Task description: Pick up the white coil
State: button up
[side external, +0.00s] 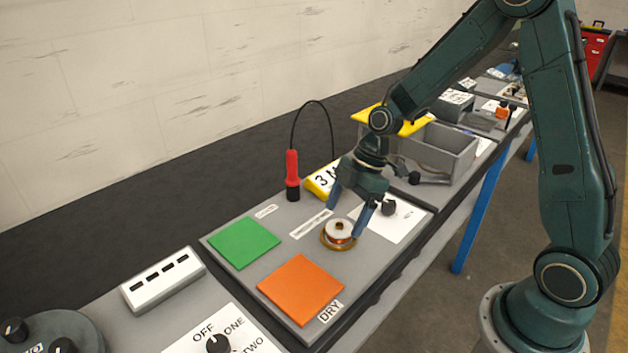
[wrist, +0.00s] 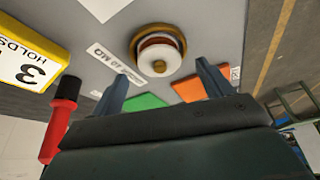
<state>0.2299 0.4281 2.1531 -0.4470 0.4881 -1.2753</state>
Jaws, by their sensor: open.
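The white coil (side external: 338,230) is a small round spool with a white top, a copper-brown band and a tan knob at its centre. It sits on a round brown base on the grey board. In the wrist view the white coil (wrist: 158,61) is at the upper middle, beyond the fingertips. My gripper (side external: 347,213) is open and just above the coil, with one blue finger to each side in the side view. In the wrist view my gripper (wrist: 157,82) shows both fingers apart with nothing between them. I cannot tell whether the fingers touch the coil.
A green square (side external: 244,242) and an orange square (side external: 301,289) lie on the board. A red handle with a black cable (side external: 292,172) stands upright behind, beside a yellow block marked 3 (side external: 322,182). A white plate with a black knob (side external: 389,208) lies right of the gripper.

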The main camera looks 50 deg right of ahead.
aim_at(339, 231)
jog(key=shift+x, duration=1.15)
jog(key=c, duration=1.3)
